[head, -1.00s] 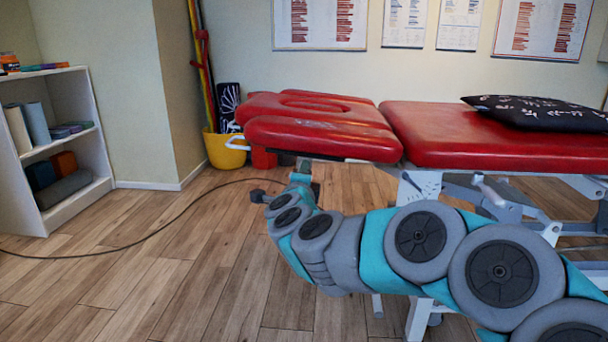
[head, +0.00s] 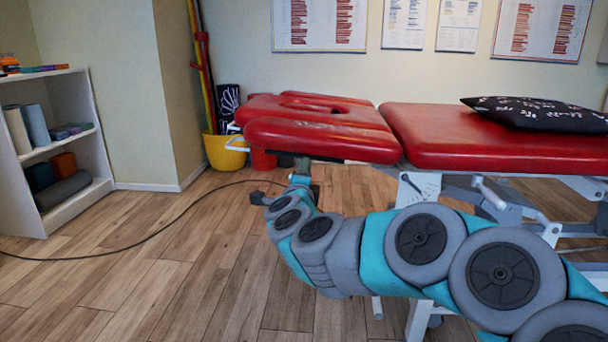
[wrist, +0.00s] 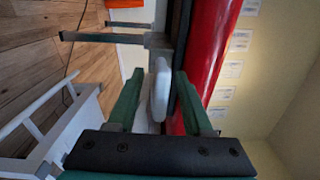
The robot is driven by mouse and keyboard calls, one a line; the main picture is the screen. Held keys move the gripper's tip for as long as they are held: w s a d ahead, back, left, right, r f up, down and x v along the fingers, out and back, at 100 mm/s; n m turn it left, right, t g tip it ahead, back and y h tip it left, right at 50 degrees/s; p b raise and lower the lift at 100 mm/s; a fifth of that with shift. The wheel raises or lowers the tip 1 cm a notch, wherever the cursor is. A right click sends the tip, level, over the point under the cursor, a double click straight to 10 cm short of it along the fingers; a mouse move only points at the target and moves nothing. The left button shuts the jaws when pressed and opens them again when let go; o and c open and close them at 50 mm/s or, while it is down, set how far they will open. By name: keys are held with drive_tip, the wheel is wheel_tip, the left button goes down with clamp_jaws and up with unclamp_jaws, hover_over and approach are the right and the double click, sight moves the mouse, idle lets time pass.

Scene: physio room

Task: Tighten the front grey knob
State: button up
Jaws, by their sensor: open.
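In the wrist view, a pale grey rounded knob (wrist: 161,90), seen nearly edge-on, lies between the two green fingers of my gripper (wrist: 160,84). The fingers are open on either side of it. The right finger looks very close to it, but I cannot tell whether it touches. In the head view, my arm reaches under the near left end of the red treatment table's headrest (head: 318,138). The knob cannot be made out there, and my fingertips are not clear.
The red cushion (wrist: 207,55) runs close beside my right finger. Grey metal bars (wrist: 100,37) stick out beyond the knob. A yellow bucket (head: 224,152) and a white shelf (head: 101,166) stand left. A cable (head: 130,245) crosses the otherwise clear wooden floor.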

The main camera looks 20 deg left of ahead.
drive_tip(key=p+v, duration=0.1)
drive_tip(key=v, duration=0.6)
drive_tip(key=shift+s, duration=0.35)
